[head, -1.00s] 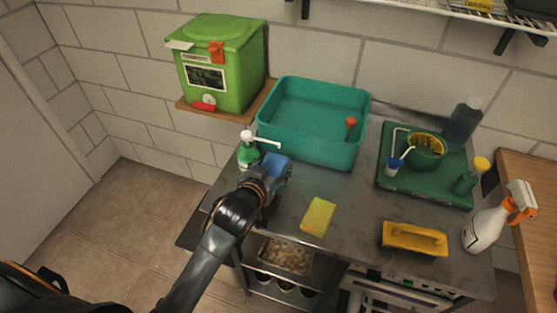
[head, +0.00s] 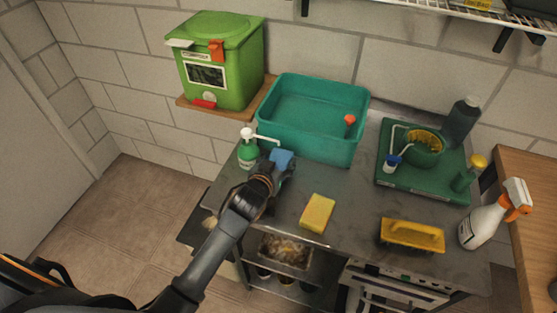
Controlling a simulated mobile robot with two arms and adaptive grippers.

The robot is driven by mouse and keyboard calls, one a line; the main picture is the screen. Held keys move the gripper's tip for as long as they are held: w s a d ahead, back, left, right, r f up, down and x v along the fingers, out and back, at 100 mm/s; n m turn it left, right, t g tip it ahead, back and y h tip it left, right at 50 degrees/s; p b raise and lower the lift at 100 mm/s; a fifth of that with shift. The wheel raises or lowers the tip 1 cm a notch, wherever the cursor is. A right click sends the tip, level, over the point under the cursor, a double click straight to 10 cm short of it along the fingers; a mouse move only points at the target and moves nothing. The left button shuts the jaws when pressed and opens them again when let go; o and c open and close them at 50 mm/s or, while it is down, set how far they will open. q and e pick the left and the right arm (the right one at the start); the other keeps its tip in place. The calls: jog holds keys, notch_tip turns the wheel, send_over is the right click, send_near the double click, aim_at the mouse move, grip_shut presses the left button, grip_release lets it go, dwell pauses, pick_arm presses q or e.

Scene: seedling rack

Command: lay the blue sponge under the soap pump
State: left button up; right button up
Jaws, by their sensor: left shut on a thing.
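The blue sponge (head: 282,158) is in the head view, just right of the soap pump and in front of the teal basin. My left gripper (head: 274,172) is shut on it; the gripper and wrist hide its lower part, so I cannot tell whether it touches the counter. The soap pump (head: 247,152) is a green bottle with a white head, upright at the counter's left edge. Its white spout (head: 266,140) points right, above and behind the sponge. My right gripper is not in view.
The teal basin (head: 312,147) stands behind the sponge. A yellow sponge (head: 317,212) and a yellow brush (head: 412,235) lie on the steel counter (head: 350,195). A green tray (head: 415,186) with a bowl and bottles is at right, near a spray bottle (head: 486,222). Counter between is clear.

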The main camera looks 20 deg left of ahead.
pick_arm(q)
jog(key=shift+f, duration=0.5)
jog(key=o, duration=0.5)
jog(key=shift+s+f, duration=0.1)
jog(key=shift+r, duration=0.75)
jog(key=v, duration=1.2)
jog(key=shift+b, duration=0.4)
